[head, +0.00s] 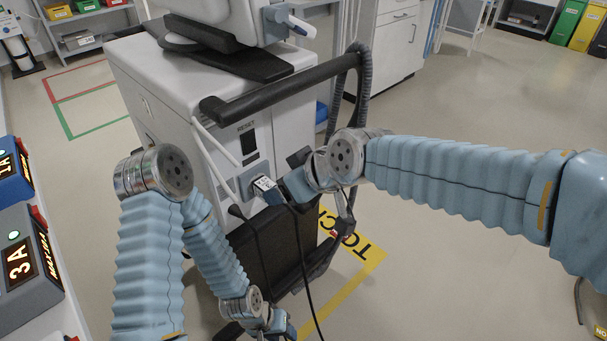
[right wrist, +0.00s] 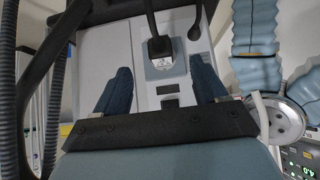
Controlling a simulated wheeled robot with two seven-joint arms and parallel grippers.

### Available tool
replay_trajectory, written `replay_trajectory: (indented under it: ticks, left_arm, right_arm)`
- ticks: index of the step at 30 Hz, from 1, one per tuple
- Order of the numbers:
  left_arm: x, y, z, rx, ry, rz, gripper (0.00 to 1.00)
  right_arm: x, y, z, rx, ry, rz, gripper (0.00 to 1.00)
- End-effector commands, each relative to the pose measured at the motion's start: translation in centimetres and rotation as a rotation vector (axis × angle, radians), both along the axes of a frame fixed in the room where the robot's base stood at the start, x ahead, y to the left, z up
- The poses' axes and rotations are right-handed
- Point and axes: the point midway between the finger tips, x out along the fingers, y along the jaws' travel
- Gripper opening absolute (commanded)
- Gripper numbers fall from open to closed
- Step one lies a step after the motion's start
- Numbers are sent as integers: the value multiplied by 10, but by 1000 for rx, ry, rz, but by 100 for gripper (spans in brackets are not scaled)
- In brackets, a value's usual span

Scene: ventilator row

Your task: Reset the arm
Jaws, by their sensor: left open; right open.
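The ventilator (head: 170,90) stands in front of me, a white cart with a black handle bar. A dark plug with a white label (head: 266,186) sits at a grey socket plate on its side, with a black cable hanging down. In the right wrist view the plug (right wrist: 161,58) is between the dark blue fingers of my right gripper (right wrist: 160,86). These fingers are open, with a gap on both sides of the plug. My left gripper (head: 280,326) is low at the bottom edge of the head view, away from the plug and partly cut off.
A grey corrugated hose (head: 364,85) loops beside the handle bar (head: 285,88). Yellow floor tape (head: 350,300) runs on the right. Clear floor (head: 430,270) lies below my right arm.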

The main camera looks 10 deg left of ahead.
Motion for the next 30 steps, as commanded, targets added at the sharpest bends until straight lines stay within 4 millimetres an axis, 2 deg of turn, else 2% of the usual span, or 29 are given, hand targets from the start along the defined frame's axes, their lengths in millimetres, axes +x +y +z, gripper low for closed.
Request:
replay_trajectory:
  ticks: [1, 3, 9, 14, 17, 20, 23, 27, 29, 30]
  left_arm:
    - [0, 0, 3, 0, 0, 0, 43]
    - [0, 0, 0, 0, 0, 0, 43]
    - [0, 0, 0, 0, 0, 0, 43]
    - [0, 0, 0, 0, 0, 0, 43]
    - [0, 0, 0, 0, 0, 0, 43]
    - [0, 0, 0, 0, 0, 0, 43]
    - [0, 0, 0, 0, 0, 0, 43]
    - [0, 0, 0, 0, 0, 0, 43]
    - [0, 0, 0, 0, 0, 0, 43]
    - [0, 0, 0, 0, 0, 0, 43]
  right_arm:
    - [-6, -7, 12, 4, -2, 2, 72]
    - [-12, -15, 21, 3, -2, 3, 72]
    - [-24, -32, 42, 1, 0, 1, 72]
    - [-26, -36, 47, -1, 1, 0, 72]
    - [-23, -38, 39, -8, 9, -14, 72]
    - [-8, -44, 7, -33, 42, -66, 72]
    - [13, -60, -53, -68, 108, -159, 72]
    - [28, -98, -158, -104, 243, -313, 72]
    - [26, -117, -202, -110, 309, -379, 72]
    - [21, -129, -232, -111, 357, -423, 72]
